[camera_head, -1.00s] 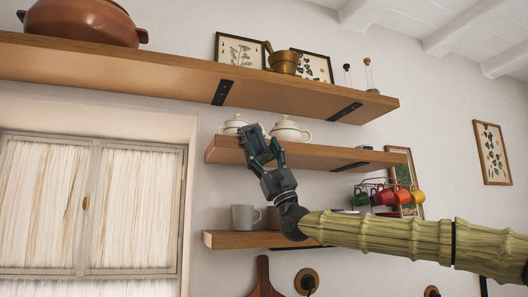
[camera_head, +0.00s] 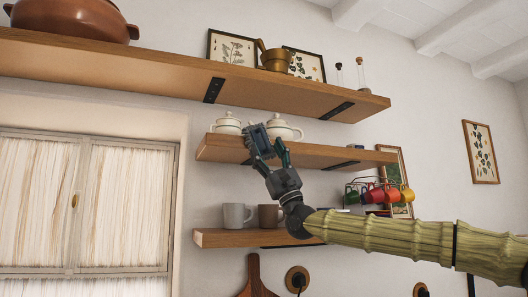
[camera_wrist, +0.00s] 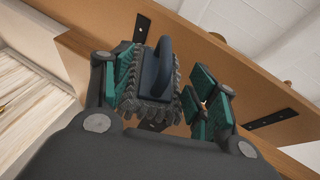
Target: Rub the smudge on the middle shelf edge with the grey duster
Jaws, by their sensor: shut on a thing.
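The middle shelf (camera_head: 335,157) is a wooden board on the wall, and my gripper (camera_head: 267,145) is at its front edge, left of its middle. My gripper is shut on the grey duster (camera_head: 256,140), which is small and partly covered by the fingers in the head view. In the wrist view, the duster (camera_wrist: 154,80) has grey bristles and a dark handle, between green-padded fingers. I cannot tell whether the bristles touch the edge. I see no smudge; my gripper and the duster hide part of the edge.
Two white lidded pots (camera_head: 285,131) stand on the middle shelf behind my gripper. The upper shelf (camera_head: 310,97) is overhead. The lower shelf (camera_head: 225,238) holds a grey mug (camera_head: 236,216) and a brown mug (camera_head: 270,216). Colourful cups (camera_head: 385,193) hang on a rack at right.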

